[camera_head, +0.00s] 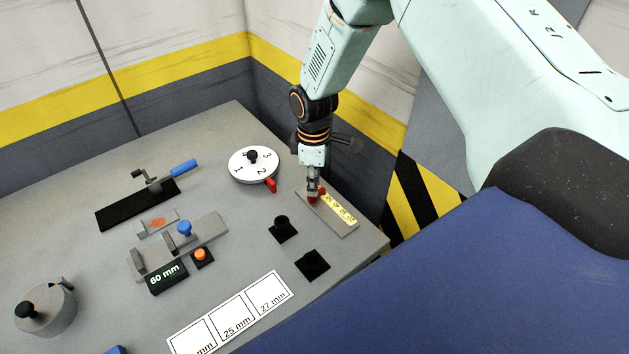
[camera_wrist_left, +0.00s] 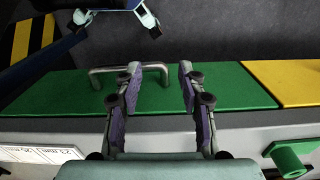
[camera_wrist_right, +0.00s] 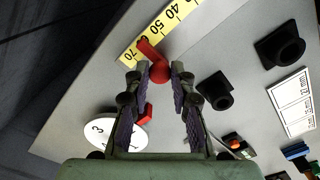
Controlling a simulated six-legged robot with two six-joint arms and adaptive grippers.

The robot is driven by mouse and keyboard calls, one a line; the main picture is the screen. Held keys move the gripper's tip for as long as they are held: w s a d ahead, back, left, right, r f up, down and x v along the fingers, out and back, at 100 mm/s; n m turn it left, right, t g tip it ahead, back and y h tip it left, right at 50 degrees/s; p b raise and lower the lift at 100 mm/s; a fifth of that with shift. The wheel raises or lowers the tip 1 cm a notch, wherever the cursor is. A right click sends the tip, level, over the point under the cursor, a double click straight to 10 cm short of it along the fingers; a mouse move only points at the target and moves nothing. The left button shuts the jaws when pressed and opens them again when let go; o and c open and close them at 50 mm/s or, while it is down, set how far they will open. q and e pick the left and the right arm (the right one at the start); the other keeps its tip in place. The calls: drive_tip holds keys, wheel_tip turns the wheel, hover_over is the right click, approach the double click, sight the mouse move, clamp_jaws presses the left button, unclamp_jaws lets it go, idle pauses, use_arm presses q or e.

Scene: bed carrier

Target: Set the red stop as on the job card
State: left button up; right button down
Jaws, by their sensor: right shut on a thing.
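The red stop (camera_head: 312,198) sits on a grey rail with a yellow scale (camera_head: 341,208) at the bench's right side. In the right wrist view the stop (camera_wrist_right: 159,73) has a round knob and a red pointer lying across the scale between the 70 and 50 marks; the number there is covered. My right gripper (camera_head: 313,191) is shut on the stop's knob; its fingers also show in the right wrist view (camera_wrist_right: 159,80). A dark plate (camera_head: 164,277) reads 60 mm. My left gripper (camera_wrist_left: 158,82) is open and empty, before a metal handle (camera_wrist_left: 104,78) on a green panel.
A white numbered dial (camera_head: 253,164) with a red pointer stands left of the rail. Two black holders (camera_head: 282,228) are in front of it. A white card with mm boxes (camera_head: 232,315) lies at the front. A clamp with a blue handle (camera_head: 184,167) is farther left.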

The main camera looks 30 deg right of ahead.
drive_tip(key=shift+w+r, duration=0.1)
drive_tip(key=shift+w, duration=0.05)
drive_tip(key=c, duration=1.5)
unclamp_jaws()
drive_tip(key=o, duration=0.4)
drive_tip(key=shift+s, duration=0.2)
drive_tip(key=shift+c, duration=0.2)
drive_tip(key=shift+w+r, duration=0.15)
drive_tip(key=shift+r, duration=0.05)
wheel_tip(320, 180, up, 12)
drive_tip(key=shift+f, duration=0.2)
